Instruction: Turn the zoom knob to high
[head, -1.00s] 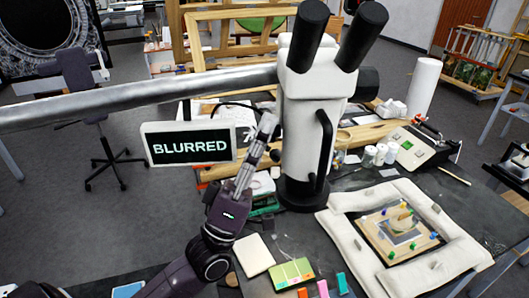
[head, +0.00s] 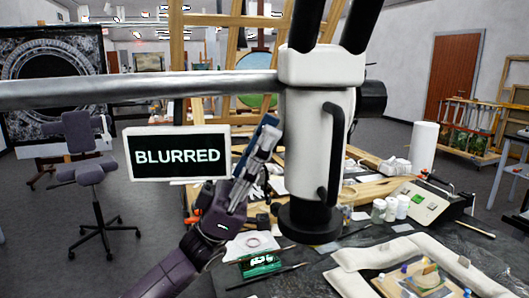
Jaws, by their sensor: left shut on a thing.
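A knob setting cannot be read. A screen (head: 178,154) left of the gripper reads "BLURRED". My right gripper is not in view.
A silver boom (head: 130,90) runs from the left edge to the microscope. The worktable holds a green box (head: 260,264), white jars (head: 391,208), a control box (head: 424,203) and a padded frame (head: 352,282). An office chair (head: 90,180) stands on the left floor.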

